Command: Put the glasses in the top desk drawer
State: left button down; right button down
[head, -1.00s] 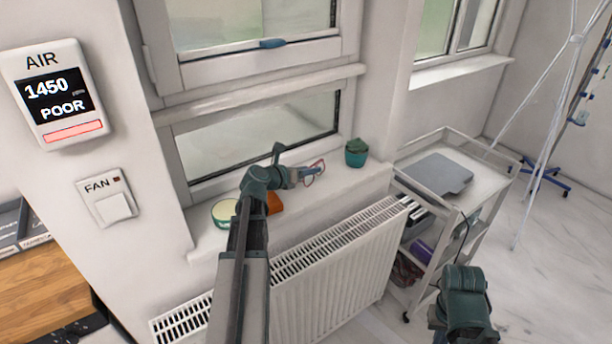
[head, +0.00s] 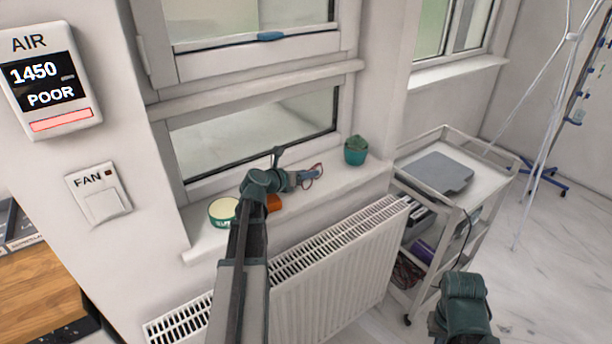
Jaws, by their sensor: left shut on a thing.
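The glasses (head: 316,171), with a thin reddish frame, are at the window sill, just right of my left gripper's tip. My left gripper (head: 307,176) is shut on the glasses, over the sill; whether they touch the sill I cannot tell. My right arm shows at the lower right, but its fingertips are not visible. A wooden desk top (head: 40,285) shows at the lower left edge; no drawer can be made out.
On the sill (head: 205,243) stand a green pot (head: 355,151), a round green-rimmed tin (head: 222,211) and an orange thing (head: 273,203). A radiator (head: 335,265) is below. A trolley (head: 490,181) with a grey folder (head: 442,172) stands right.

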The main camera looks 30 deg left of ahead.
pick_arm(q)
jog(key=shift+f, duration=0.25)
jog(key=shift+c, duration=1.7)
grip_release()
jog(key=shift+r, duration=0.15)
jog(key=shift+r, duration=0.1)
